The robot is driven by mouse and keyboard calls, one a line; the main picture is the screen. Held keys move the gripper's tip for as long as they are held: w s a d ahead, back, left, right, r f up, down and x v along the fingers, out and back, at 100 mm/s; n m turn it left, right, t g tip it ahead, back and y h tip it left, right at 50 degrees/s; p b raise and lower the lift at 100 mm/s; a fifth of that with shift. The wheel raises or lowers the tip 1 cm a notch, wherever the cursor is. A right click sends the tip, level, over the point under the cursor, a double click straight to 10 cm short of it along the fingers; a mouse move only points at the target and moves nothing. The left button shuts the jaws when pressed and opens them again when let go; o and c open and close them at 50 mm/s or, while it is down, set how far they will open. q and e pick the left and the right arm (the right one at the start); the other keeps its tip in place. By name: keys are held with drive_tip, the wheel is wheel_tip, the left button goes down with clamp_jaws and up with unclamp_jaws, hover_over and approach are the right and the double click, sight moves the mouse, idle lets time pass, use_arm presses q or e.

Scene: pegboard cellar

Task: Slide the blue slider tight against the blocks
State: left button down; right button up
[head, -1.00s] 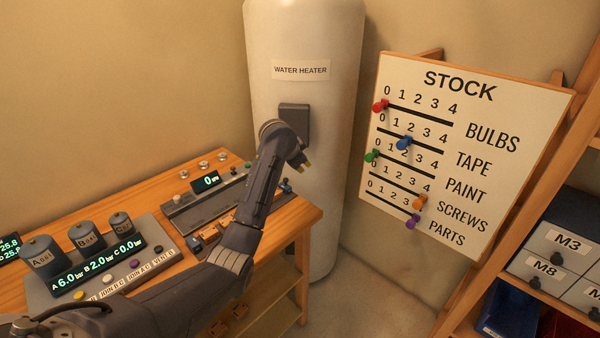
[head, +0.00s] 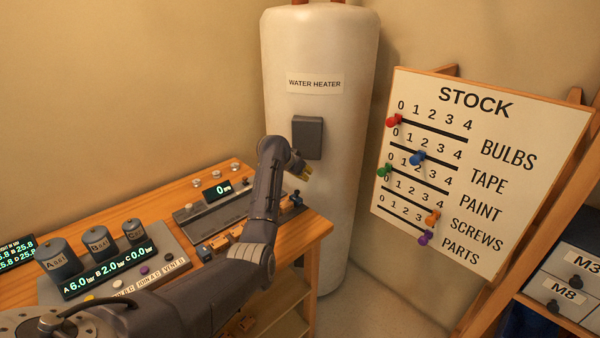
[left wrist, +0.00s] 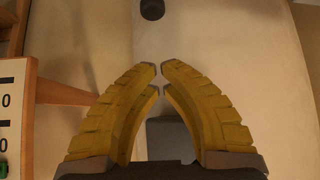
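A small dark blue piece (head: 296,198), which looks like the slider, is at the right end of the grey measuring device (head: 212,211) on the bench. The device's display (head: 216,190) reads 0. Orange-brown blocks (head: 222,243) lie along the front of the device, partly hidden by my left arm. My left gripper (head: 305,173) is above the dark blue piece, apart from it, near the water heater. In the left wrist view the yellow fingertips (left wrist: 157,69) nearly meet, with nothing between them. My right gripper is not in view.
The water heater (head: 318,220) with a grey box (head: 307,138) stands just behind the gripper. The stock board (head: 480,165) and drawers (head: 562,290) are at right.

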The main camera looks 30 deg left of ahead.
sight(296, 196)
use_arm(q)
drive_tip(key=shift+s+a+f, duration=0.1)
drive_tip(key=shift+s+f, duration=0.25)
drive_tip(key=shift+f, duration=0.55)
drive_tip(key=shift+s+f, duration=0.3)
drive_tip(key=shift+f, duration=0.6)
